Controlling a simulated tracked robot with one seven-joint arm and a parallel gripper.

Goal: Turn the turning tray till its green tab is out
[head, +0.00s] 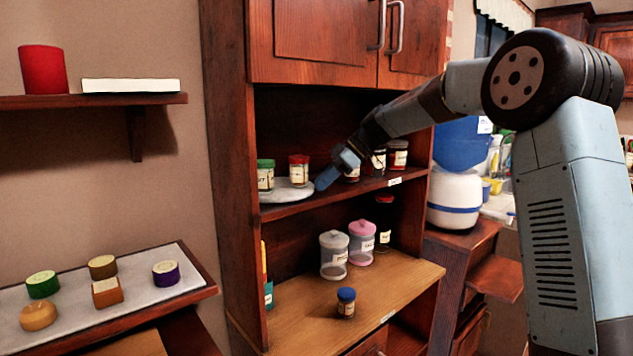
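The turning tray (287,192) is a pale round disc on the upper open shelf of the wooden cabinet. A jar with a green lid (265,176) and a jar with a red lid (299,171) stand upright on it. No green tab shows on the part of the tray's edge that I see. My gripper (324,180) reaches in from the right, its blue tip at the tray's right edge. I cannot tell whether it touches the tray. The gripper and arm hide part of the shelf behind them, and the gap between the fingers is not clear.
More jars (398,155) stand on the same shelf, right of my gripper. The counter below holds a grey canister (334,255), a pink canister (362,242) and a blue-lidded jar (346,303). Cabinet doors (330,38) hang above, and the cabinet's side panel (228,180) bounds the left.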

